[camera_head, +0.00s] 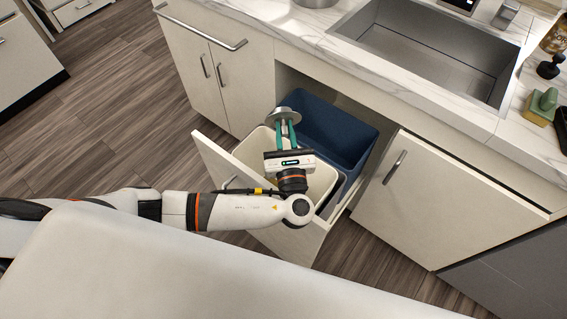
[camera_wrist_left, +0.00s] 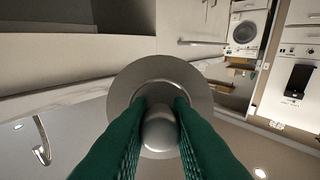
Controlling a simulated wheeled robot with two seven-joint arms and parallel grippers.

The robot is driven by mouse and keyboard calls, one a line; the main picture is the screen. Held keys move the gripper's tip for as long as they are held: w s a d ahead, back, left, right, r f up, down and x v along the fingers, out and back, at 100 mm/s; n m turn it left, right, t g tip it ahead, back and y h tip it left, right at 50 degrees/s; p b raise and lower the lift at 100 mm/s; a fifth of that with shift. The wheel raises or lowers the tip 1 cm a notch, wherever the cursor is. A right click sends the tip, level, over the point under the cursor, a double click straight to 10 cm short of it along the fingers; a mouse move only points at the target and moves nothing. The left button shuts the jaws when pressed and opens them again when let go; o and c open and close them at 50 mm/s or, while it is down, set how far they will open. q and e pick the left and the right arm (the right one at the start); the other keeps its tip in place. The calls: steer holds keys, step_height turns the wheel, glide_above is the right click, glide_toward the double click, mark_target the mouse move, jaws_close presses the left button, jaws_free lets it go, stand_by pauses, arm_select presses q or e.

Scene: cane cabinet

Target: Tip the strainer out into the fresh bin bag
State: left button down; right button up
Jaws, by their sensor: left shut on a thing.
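The strainer (camera_head: 277,117) is a silver metal disc with a round middle part. It is above the pull-out bin drawer in the head view and fills the middle of the left wrist view (camera_wrist_left: 187,77). My left gripper (camera_head: 286,127) has green fingers shut on its round middle part. A cream bin (camera_head: 321,185) is under and around my left gripper, partly hidden by it. A dark blue bin (camera_head: 340,128) stands behind it. I cannot make out a separate bag in either bin, or any contents of the strainer. My right gripper is out of view.
The drawer front (camera_head: 213,160) stands out from the cabinet. A cabinet door (camera_head: 430,205) is to its right. The marble counter with the sink (camera_head: 425,50) is above. A sponge (camera_head: 543,103) lies at the counter's right. Wood floor lies open at left.

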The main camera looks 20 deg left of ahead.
arm_select(q)
steer(key=w+a+f+g+h+p, duration=0.2)
steer(key=w+f+g+h+p, duration=0.15)
steer(key=f+g, duration=0.65)
steer(key=w+a+g+h+b, duration=0.1)
steer(key=w+g+b, duration=0.1)
steer(key=w+g, duration=0.1)
steer(key=w+a+f+g+h+b, duration=0.1)
steer(key=w+g+h+b, duration=0.1)
steer(key=w, duration=0.1)
steer(key=w+a+f+g+h+b, duration=0.1)
steer(key=w+a+g+h, duration=0.1)
steer(key=w+g, duration=0.1)
steer(key=shift+w+g+b, duration=0.1)
steer(key=shift+g+b, duration=0.2)
steer(key=shift+b, duration=0.1)
steer(key=shift+w+r+b, duration=0.15)
steer(key=shift+w+b, duration=0.05)
steer(key=shift+b, duration=0.6)
